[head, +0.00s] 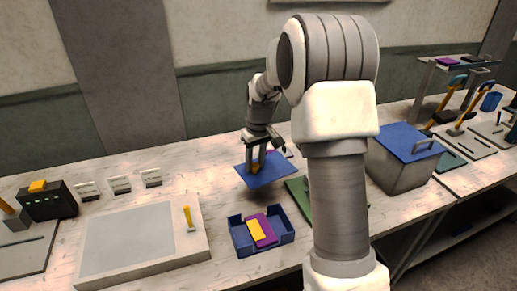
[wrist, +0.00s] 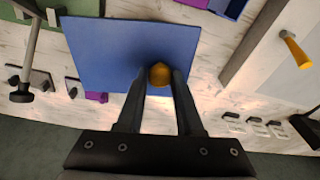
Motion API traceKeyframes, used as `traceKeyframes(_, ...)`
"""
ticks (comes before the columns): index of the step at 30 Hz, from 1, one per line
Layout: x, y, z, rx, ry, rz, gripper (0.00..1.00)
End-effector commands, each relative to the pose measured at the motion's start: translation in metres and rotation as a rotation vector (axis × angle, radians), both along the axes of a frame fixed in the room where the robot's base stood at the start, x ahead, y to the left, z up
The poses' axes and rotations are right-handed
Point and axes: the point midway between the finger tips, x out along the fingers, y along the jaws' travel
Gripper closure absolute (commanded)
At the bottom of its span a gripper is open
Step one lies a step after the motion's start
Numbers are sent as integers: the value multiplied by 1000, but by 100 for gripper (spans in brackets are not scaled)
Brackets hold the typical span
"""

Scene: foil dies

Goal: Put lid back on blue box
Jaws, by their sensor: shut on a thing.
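A flat blue lid (head: 263,172) with an orange knob hangs level above the table, behind the blue box. In the wrist view the lid (wrist: 130,50) fills the upper middle. My gripper (wrist: 160,76) is shut on the orange knob, with a finger on either side of it. It also shows in the head view (head: 257,158). The open blue box (head: 278,240) stands on the table in front of the lid, with a yellow piece (head: 255,230) and a purple piece (head: 268,226) inside. In the wrist view only a corner of the box (wrist: 232,8) shows at the top.
A pale raised board (head: 141,245) with a yellow-handled tool (head: 188,217) lies left of the box. A green plate (head: 297,190) lies right, partly behind my arm. A grey box with a blue top (head: 408,143) stands further right. Small white cards (head: 120,184) stand at the back left.

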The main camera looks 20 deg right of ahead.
Motion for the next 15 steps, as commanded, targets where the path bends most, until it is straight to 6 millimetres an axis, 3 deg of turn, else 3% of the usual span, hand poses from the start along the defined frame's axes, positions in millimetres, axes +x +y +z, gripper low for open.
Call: traceKeyframes(15, -111, 51, 9, -9, -3, 245, 100)
